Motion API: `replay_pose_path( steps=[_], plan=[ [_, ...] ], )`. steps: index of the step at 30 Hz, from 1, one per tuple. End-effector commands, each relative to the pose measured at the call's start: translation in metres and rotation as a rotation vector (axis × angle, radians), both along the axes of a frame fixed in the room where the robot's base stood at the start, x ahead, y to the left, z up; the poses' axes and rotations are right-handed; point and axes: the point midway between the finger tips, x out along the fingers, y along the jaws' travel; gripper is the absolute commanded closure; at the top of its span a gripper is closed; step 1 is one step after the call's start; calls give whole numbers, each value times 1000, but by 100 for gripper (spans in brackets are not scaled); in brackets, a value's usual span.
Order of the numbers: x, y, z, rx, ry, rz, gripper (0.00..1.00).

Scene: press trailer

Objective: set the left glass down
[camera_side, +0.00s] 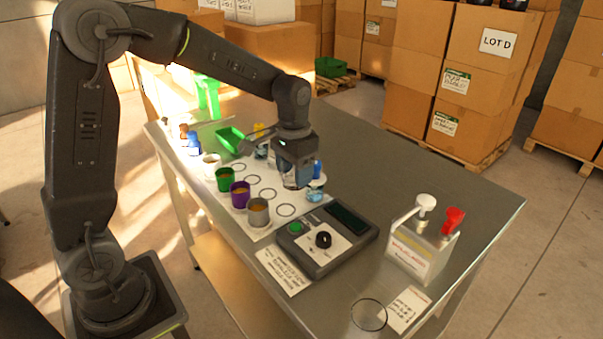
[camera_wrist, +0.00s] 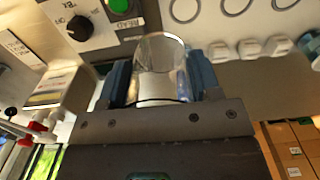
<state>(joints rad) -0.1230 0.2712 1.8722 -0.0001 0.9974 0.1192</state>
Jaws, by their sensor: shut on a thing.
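My gripper (camera_side: 296,165) is over the metal table, just behind the dark instrument box. In the wrist view its two blue-grey fingers (camera_wrist: 160,85) are shut around a clear glass (camera_wrist: 160,52), one on each side. The glass also shows in the side view (camera_side: 296,181), below the gripper and partly covered by it. I cannot tell whether its base touches the surface. Another clear glass with bluish contents (camera_side: 316,188) stands just right of it, close by.
The instrument box (camera_side: 327,240) has a green button and black knob. A white sheet with printed circles (camera_side: 262,232) carries several coloured cups, including a purple cup (camera_side: 240,194). A dispenser (camera_side: 422,245) stands at right. A printed ring (camera_side: 369,315) near the front edge is empty.

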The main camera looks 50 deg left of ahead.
Motion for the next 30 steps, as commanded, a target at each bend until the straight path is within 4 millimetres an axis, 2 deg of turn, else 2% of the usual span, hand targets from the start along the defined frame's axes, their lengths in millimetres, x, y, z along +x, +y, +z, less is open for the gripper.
replay_pose_path(
  steps=[1, 7, 13, 17, 22, 27, 30],
  plan=[
    [1, 0, 14, 1, -7, -1, 69],
    [0, 0, 56, 1, -6, -3, 69],
    [28, 36, 56, 0, 0, 2, 69],
    [46, 67, 57, 0, 1, 3, 69],
    [70, 123, 57, 0, 2, 5, 69],
    [84, 176, 55, -1, 2, 2, 69],
    [87, 199, 53, -1, 2, 0, 69]
  ],
)
